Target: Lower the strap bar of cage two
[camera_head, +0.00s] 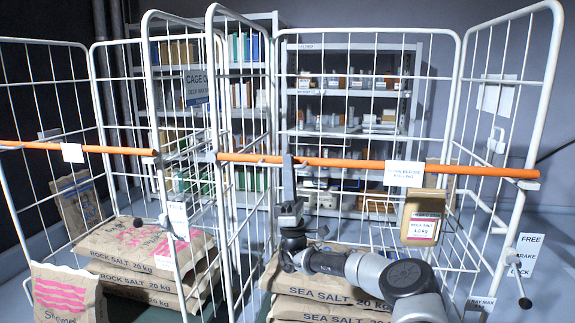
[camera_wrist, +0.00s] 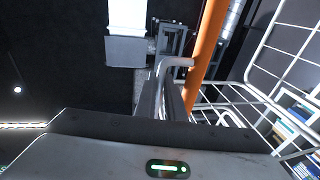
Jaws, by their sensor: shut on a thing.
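The right cage has an orange strap bar (camera_head: 345,162) across its open front, nearly level, tilting slightly down to the right. In the wrist view the strap bar (camera_wrist: 207,45) runs steeply past my fingers. My gripper (camera_head: 289,170) reaches up to the bar left of its middle. In the wrist view my gripper (camera_wrist: 164,92) is closed around a grey bent handle (camera_wrist: 172,64) joined to the bar. The fingers hide part of the handle. The left cage has its own orange strap bar (camera_head: 85,148), and a partly hidden sign (camera_head: 197,87) reading "CAGE O".
Sea salt sacks (camera_head: 325,285) lie in the right cage and rock salt sacks (camera_head: 140,247) in the left. Loaded shelving (camera_head: 345,115) stands behind.

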